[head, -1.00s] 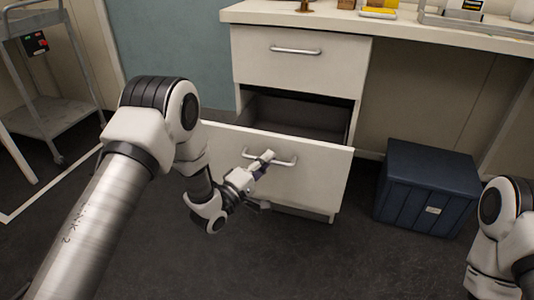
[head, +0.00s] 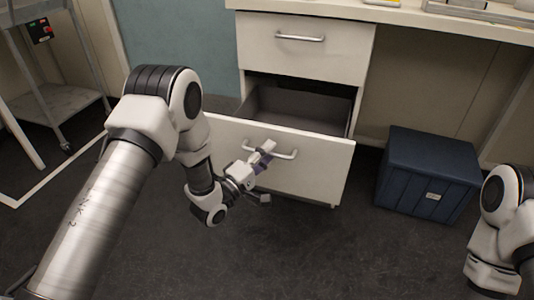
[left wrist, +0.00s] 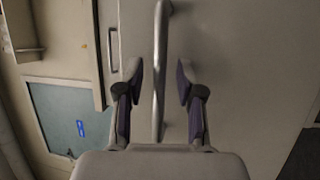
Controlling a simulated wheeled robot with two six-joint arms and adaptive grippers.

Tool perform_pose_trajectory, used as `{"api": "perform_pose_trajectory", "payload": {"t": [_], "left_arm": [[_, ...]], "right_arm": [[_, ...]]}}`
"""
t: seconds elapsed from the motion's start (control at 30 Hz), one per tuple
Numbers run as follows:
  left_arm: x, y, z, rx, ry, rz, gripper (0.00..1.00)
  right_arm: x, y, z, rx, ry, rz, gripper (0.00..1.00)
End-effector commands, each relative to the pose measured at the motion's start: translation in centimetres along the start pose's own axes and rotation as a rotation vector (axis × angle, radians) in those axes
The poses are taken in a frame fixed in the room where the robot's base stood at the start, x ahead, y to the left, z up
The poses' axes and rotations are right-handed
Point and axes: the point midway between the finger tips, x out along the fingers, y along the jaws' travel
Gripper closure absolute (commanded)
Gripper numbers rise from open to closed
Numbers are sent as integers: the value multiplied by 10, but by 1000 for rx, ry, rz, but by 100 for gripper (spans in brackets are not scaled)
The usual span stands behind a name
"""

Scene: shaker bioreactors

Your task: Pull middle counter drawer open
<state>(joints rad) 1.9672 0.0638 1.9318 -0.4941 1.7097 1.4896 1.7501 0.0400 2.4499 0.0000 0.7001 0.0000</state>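The middle counter drawer (head: 318,165) is pulled well out below the shut top drawer, and its empty grey inside (head: 295,110) shows. Its bar handle (head: 285,155) is on the white front. My left gripper (head: 262,165) is at the left part of this handle. In the left wrist view, the handle (left wrist: 160,65) runs between the two fingertips of my left gripper (left wrist: 160,82), with a gap on each side. The fingers are apart and not closed on the bar. Part of my right arm shows at the right edge; its gripper is out of view.
A dark blue bin (head: 428,175) stands on the floor right of the drawers. A grey cart (head: 60,100) stands at the far left. The countertop (head: 400,14) runs above the shut top drawer (head: 303,48). The floor in front of the drawer is clear.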

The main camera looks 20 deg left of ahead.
Motion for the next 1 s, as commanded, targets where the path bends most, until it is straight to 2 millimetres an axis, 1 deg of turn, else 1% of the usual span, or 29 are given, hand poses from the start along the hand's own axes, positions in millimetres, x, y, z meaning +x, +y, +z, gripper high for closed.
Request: {"api": "perform_pose_trajectory", "payload": {"t": [0.13, 0.23, 0.37, 0.5, 0.63, 0.7, 0.77, 1.0], "left_arm": [[-4, 0, 0, -1, 1, -1, 63], [-17, -1, -1, -1, 3, -3, 63], [-48, -1, -1, -4, 5, -5, 63], [-85, -1, -2, -4, 6, -5, 63], [-109, -1, -1, -3, 4, -2, 63], [-117, -1, 0, -2, 2, -1, 63], [-120, 0, 0, -1, 2, -1, 63], [-120, 0, 0, 0, 0, 0, 63]], "right_arm": [[0, 0, 0, 0, 0, 0, 100], [0, 0, 0, 0, 0, 0, 100], [0, 0, 0, 0, 0, 0, 100], [0, 0, 0, 0, 0, 0, 100], [0, 0, 0, 0, 0, 0, 100], [0, 0, 0, 0, 0, 0, 100], [0, 0, 0, 0, 0, 0, 100], [0, 0, 0, 0, 0, 0, 100]]}}
